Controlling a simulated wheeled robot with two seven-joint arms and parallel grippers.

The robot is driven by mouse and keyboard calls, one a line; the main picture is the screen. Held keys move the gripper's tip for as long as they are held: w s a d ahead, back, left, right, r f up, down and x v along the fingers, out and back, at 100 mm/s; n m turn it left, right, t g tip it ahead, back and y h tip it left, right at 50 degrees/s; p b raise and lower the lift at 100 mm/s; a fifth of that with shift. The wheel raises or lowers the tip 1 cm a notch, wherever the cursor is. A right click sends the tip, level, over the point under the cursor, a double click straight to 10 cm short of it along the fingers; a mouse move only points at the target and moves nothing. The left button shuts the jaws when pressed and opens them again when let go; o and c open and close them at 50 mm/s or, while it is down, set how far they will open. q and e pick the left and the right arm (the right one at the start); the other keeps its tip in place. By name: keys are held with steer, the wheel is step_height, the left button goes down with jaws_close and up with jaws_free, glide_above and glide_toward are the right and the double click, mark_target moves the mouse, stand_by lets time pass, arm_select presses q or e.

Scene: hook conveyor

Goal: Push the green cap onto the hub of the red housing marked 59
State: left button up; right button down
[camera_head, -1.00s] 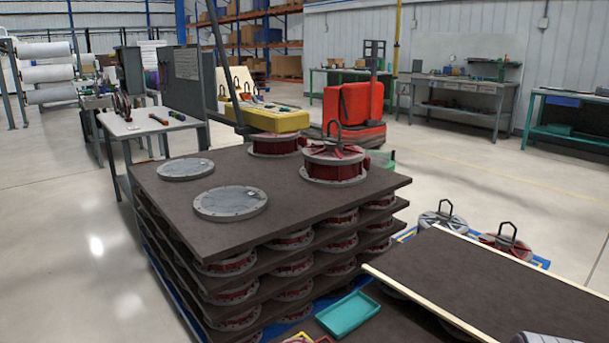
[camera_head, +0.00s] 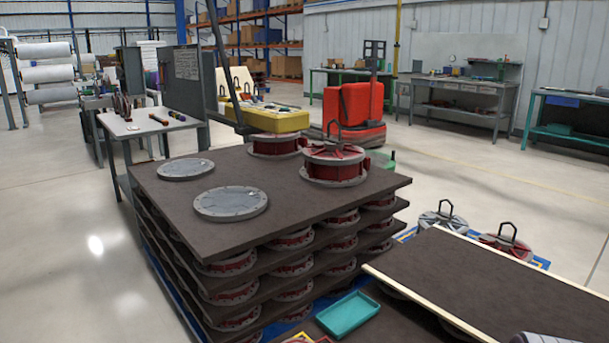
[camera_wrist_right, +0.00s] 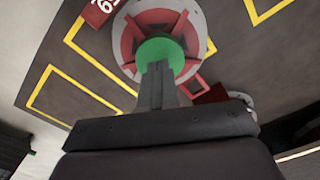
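In the right wrist view, my right gripper (camera_wrist_right: 158,68) has its fingers close together at the green cap (camera_wrist_right: 168,47). They look shut on it, though they hide its near part. The cap is over the middle of a round red housing (camera_wrist_right: 133,38) with a grey rim and red spokes. The hub under the cap is hidden, so I cannot tell whether the cap is seated. A red label (camera_wrist_right: 101,10) with white digits, cut off and turned over, lies beside this housing. My left gripper is not in view.
Yellow outlines (camera_wrist_right: 65,88) mark the dark board around the housing. In the head view, a teal tray (camera_head: 348,314) lies near the bottom. A layered stack (camera_head: 290,215) of dark boards and housings stands left, and a dark board with a pale edge (camera_head: 430,304) lies right.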

steer(key=shift+f+b, duration=0.5)
steer(key=shift+f, duration=0.3)
step_height(320, 180, up, 7)
steer(key=p, duration=0.7)
